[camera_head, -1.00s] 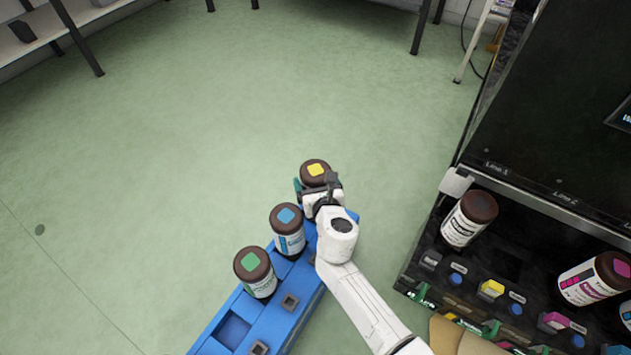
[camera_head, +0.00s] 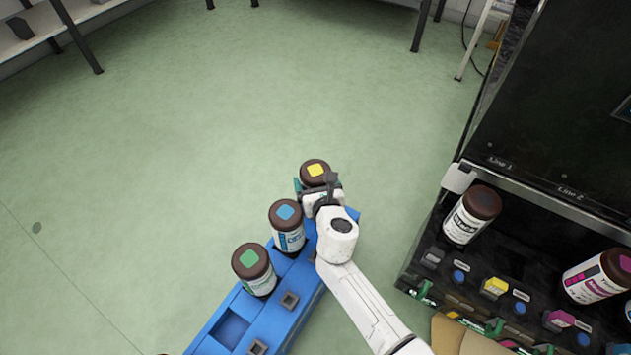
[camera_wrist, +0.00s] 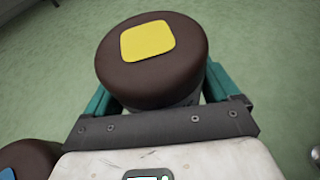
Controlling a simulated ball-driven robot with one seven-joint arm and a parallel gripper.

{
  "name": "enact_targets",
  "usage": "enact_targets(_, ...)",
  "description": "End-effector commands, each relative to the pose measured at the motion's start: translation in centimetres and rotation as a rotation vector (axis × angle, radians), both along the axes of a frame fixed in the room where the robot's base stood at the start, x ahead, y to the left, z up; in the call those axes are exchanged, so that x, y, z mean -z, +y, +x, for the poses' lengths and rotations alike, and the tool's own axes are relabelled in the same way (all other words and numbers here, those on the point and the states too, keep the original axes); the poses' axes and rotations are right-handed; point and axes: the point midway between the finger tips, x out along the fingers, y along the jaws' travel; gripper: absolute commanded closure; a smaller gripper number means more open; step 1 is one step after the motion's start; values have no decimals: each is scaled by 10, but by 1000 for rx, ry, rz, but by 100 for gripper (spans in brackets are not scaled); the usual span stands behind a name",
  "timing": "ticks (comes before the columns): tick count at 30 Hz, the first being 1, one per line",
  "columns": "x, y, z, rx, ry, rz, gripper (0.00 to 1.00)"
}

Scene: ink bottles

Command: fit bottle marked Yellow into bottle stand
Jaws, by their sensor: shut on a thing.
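The yellow-marked bottle (camera_head: 315,171) has a brown cap with a yellow square and stands beyond the blue-marked bottle in the head view. My gripper (camera_head: 318,190) is shut on it. In the wrist view its cap (camera_wrist: 152,62) fills the middle, upright, with teal fingers on both sides. The blue bottle stand (camera_head: 262,316) runs diagonally along the lower part of the head view. The held bottle is at the stand's far end; my gripper hides its base, so I cannot tell whether it is seated.
A blue-marked bottle (camera_head: 287,228) and a green-marked bottle (camera_head: 254,270) stand in the stand, close to my gripper. A dark machine (camera_head: 560,215) with a black-labelled bottle (camera_head: 472,216) and a magenta bottle (camera_head: 598,277) is on the right. Open green floor lies beyond the stand.

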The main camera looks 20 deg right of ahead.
Motion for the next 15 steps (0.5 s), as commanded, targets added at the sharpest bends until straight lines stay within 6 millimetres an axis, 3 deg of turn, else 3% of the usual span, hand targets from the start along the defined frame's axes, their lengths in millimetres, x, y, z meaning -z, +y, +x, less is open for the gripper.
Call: enact_targets(15, 4, 0, 1, -1, -3, 0, 61)
